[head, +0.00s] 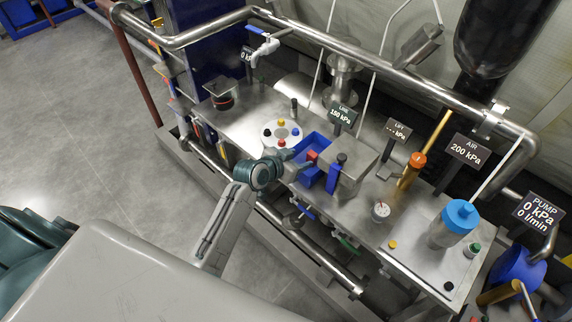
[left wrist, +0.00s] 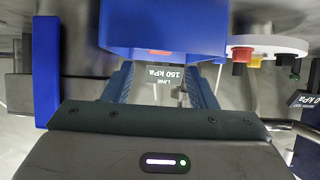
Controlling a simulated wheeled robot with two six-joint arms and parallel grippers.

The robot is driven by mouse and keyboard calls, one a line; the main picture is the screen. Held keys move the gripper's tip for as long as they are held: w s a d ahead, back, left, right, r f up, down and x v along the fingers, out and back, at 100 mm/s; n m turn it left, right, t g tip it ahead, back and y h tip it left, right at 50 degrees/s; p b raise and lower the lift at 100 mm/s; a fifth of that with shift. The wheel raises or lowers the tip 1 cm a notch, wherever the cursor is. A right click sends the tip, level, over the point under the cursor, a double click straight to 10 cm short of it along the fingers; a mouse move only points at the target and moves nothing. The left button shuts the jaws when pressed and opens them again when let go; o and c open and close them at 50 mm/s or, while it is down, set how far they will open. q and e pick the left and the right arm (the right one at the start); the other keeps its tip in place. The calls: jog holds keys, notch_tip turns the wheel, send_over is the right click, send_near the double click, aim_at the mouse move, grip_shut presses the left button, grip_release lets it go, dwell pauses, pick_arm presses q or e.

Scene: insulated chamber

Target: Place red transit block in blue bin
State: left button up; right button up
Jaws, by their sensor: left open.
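The red transit block (head: 312,155) shows as a small red shape within the outline of the blue bin (head: 316,140) in the head view. In the left wrist view, which is upside down, the bin wall (left wrist: 163,28) fills the upper middle, and a sliver of red (left wrist: 160,52) shows past its rim. My left gripper (head: 294,163) is at the bin's near side, with the block just beyond it. Its two fingers (left wrist: 163,80) are apart with nothing between them. The block's lower part is hidden. My right gripper is in neither view.
A white round disc (head: 268,134) with coloured knobs stands left of the bin. A dark blue upright piece (head: 333,178) and a steel box (head: 356,160) stand to its right. A steel rail (head: 400,72) runs above the bench's back. Pipes run below its front edge.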

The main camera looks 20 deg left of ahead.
pick_arm(q)
jog(key=b+v, duration=0.1)
jog(key=v, duration=0.5)
jog(key=s+a+f+n+g+y, duration=0.15)
jog(key=s+f, duration=0.35)
jog(key=f, duration=0.6)
jog(key=s+a+f+n+g+y, duration=0.1)
jog(key=s+a+f, duration=0.25)
jog(key=f, duration=0.85)
jog(key=s+a+f+n+g+y, duration=0.15)
jog(key=s+f, duration=0.35)
jog(key=f, duration=0.6)
jog(key=s+f+g, duration=0.2)
jog(key=s+f, duration=0.4)
jog(key=s, duration=0.5)
jog(key=s+a+f+g, duration=0.1)
jog(key=s+f+g, duration=0.1)
jog(key=s+f, duration=0.5)
jog(key=s+a+f+g+y, duration=0.1)
jog(key=s+f, duration=0.6)
jog(key=s, duration=0.9)
jog(key=shift+s+g, duration=0.2)
jog(key=shift+g, duration=0.4)
